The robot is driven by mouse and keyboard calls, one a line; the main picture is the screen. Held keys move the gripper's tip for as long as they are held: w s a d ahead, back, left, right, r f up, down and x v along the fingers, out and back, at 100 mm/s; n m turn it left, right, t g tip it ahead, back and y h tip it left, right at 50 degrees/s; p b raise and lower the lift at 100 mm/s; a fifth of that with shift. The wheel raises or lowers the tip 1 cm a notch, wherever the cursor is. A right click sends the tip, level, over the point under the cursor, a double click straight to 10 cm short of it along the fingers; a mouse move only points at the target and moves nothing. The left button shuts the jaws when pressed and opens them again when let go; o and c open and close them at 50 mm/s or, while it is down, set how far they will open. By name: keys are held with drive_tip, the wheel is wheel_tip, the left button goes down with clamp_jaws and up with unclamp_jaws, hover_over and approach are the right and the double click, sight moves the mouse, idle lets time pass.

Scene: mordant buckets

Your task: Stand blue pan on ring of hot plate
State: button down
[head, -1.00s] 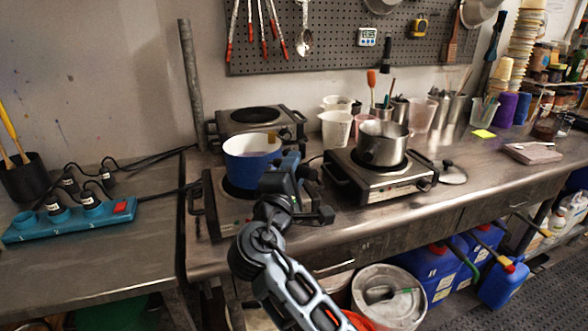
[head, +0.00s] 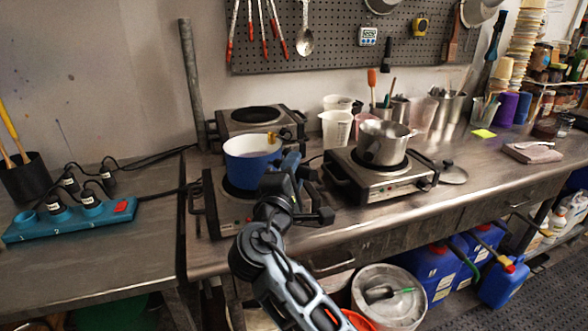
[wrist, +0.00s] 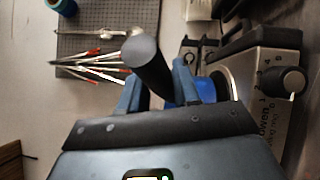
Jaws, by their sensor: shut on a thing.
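The blue pan (head: 250,172), with a white inside, is upright over the front left hot plate (head: 213,212). The dark ring (head: 232,189) of that hot plate shows just below the pan. I cannot tell whether the pan's base touches the ring. My gripper (head: 290,168) is at the pan's right side. In the wrist view my gripper (wrist: 158,82) is shut on the pan's dark round handle (wrist: 146,58). Part of the blue pan (wrist: 206,90) shows behind the fingers, beside a hot plate (wrist: 258,70). The far side of the ring is hidden by the pan.
A second hot plate (head: 262,122) stands behind the pan, its ring bare. A third hot plate (head: 372,186) to the right carries a steel pot (head: 382,150). A blue power strip (head: 70,222) lies on the left table. White beakers (head: 336,128) stand behind.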

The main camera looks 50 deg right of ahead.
idle(0.7)
drive_tip(key=c, duration=0.8)
unclamp_jaws()
drive_tip(key=shift+f, duration=0.1)
drive_tip(key=shift+o, duration=0.3)
drive_tip(key=shift+f, duration=0.2)
drive_tip(key=r+b+v, duration=0.1)
drive_tip(key=b+v, duration=0.1)
drive_tip(key=v, duration=0.5)
drive_tip(key=shift+s+a+f, duration=0.15)
drive_tip(key=shift+a+f, duration=0.2)
drive_tip(key=shift+a, duration=0.05)
drive_tip(key=shift+f, duration=0.1)
